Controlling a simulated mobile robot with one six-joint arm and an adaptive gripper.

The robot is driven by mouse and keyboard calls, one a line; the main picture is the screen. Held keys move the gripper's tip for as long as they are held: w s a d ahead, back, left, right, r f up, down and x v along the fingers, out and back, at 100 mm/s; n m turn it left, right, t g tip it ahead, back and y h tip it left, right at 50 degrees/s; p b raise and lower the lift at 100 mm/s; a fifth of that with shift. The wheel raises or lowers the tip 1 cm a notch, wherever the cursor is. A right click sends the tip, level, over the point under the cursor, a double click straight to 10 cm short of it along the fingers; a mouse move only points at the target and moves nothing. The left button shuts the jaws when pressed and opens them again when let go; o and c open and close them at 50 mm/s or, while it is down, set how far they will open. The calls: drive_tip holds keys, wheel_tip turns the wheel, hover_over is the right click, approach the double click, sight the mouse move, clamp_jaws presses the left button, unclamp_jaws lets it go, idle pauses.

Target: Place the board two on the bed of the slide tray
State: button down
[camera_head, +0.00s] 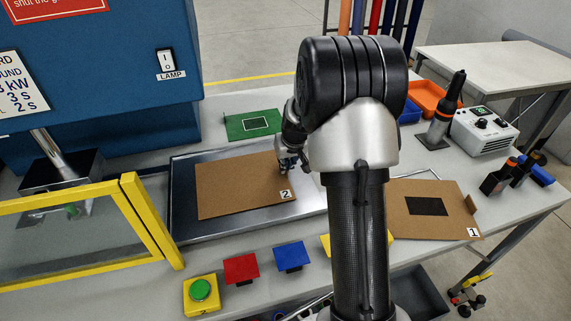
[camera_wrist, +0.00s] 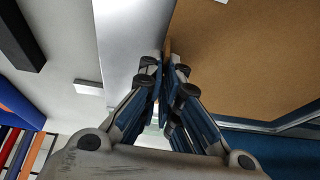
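Board two (camera_head: 235,185) is a flat brown board with a white "2" label near its right corner. It is over the metal bed of the slide tray (camera_head: 188,232); I cannot tell whether it rests fully on it. My gripper (camera_head: 289,163) is at the board's right edge, partly hidden behind my arm in the head view. In the wrist view my gripper (camera_wrist: 166,67) has its fingertips close together on a small upright brown tab at the edge of board two (camera_wrist: 245,60). The tray's right part is partly hidden by my arm.
A yellow-framed guard (camera_head: 150,215) stands left of the tray, by the blue machine (camera_head: 90,80). A green board (camera_head: 253,125) lies behind. Board one (camera_head: 440,215) lies at the right. Red (camera_head: 241,268) and blue (camera_head: 294,256) blocks and a green button (camera_head: 200,290) are in front.

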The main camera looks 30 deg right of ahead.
drive_tip(key=shift+f, duration=0.25)
drive_tip(key=c, duration=1.8)
unclamp_jaws()
drive_tip(key=shift+r, duration=0.1)
drive_tip(key=shift+r, duration=0.1)
